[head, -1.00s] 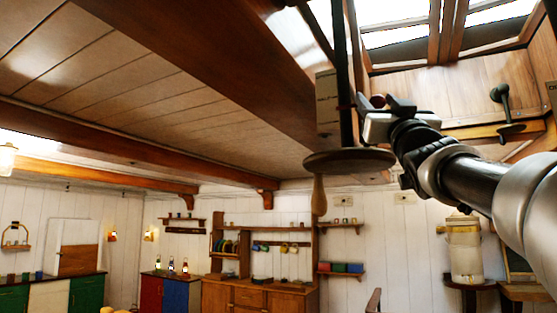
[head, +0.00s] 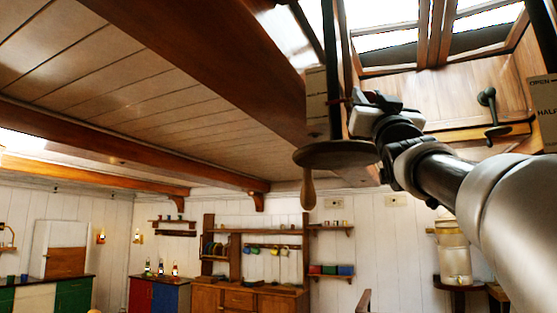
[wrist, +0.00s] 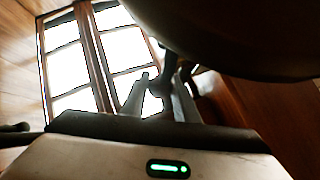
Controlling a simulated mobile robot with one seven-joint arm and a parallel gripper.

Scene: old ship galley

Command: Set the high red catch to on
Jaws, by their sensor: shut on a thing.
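My gripper (head: 364,104) is raised high beside a dark upright pole (head: 334,70), just above a round wooden disc (head: 338,154). A small bit of red, seemingly the red catch (head: 350,98), shows at the fingertips; most of it is hidden by the fingers. In the wrist view my two fingers (wrist: 158,98) close around a dark, backlit knob or stem (wrist: 161,85), whose colour I cannot tell. A pale plate with faint marks (head: 316,95) stands behind the pole, its lettering too small to read. The catch's setting cannot be told.
The disc's dark underside (wrist: 240,35) fills the upper right of the wrist view. A wooden handle (head: 308,190) hangs below the disc. To the right are a black crank (head: 489,108), a plate reading OPEN and HALF (head: 543,105), and skylight panes (head: 390,40). A ceiling beam (head: 220,60) runs left.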

